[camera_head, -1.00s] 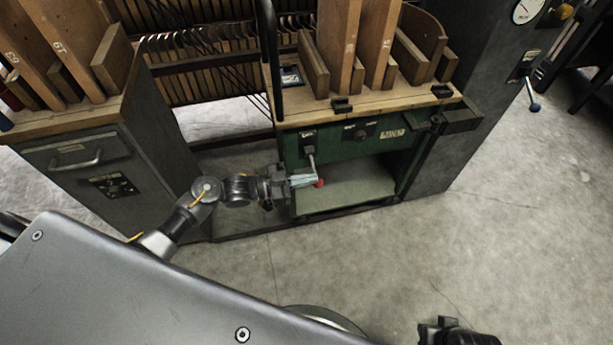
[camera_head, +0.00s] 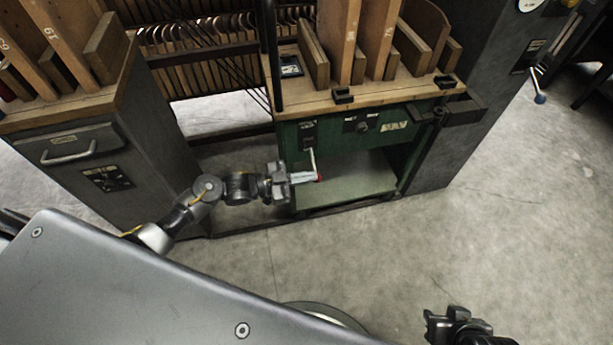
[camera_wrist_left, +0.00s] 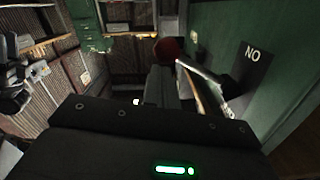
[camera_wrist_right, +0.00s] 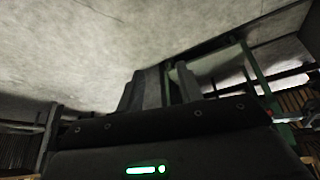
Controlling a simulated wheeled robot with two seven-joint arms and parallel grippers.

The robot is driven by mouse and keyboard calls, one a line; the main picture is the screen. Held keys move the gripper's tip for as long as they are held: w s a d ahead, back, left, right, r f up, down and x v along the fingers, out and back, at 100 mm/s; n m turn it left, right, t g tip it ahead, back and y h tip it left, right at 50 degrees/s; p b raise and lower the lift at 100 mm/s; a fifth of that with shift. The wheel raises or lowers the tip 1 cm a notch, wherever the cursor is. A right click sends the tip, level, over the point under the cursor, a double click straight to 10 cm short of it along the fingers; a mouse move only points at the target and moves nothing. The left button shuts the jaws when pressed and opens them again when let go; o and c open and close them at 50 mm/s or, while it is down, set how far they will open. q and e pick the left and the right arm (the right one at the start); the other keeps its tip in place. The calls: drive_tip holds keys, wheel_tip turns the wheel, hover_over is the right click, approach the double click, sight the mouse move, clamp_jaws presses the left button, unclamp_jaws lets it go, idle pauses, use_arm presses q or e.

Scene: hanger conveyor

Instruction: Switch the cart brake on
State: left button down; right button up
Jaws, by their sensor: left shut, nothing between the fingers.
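The green cart (camera_head: 400,146) stands ahead with its wooden top. Its brake lever (camera_head: 313,159) is a pale metal rod hanging down from the front panel, with a red knob (camera_head: 319,178) at its end. The left wrist view shows the red knob (camera_wrist_left: 168,50), the rod (camera_wrist_left: 204,74) and a dark plate marked "NO" (camera_wrist_left: 252,60). My left gripper (camera_head: 308,177) is shut and empty, its fingertips beside the knob; I cannot tell whether they touch. My right gripper (camera_head: 428,321) is low at the right, away from the cart; its finger gap is unclear.
Wooden boards (camera_head: 340,42) stand on the cart top. A dark machine (camera_head: 475,95) is to the right. The concrete floor (camera_head: 520,230) at right is clear.

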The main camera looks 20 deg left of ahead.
drive_tip(key=shift+f, duration=0.1)
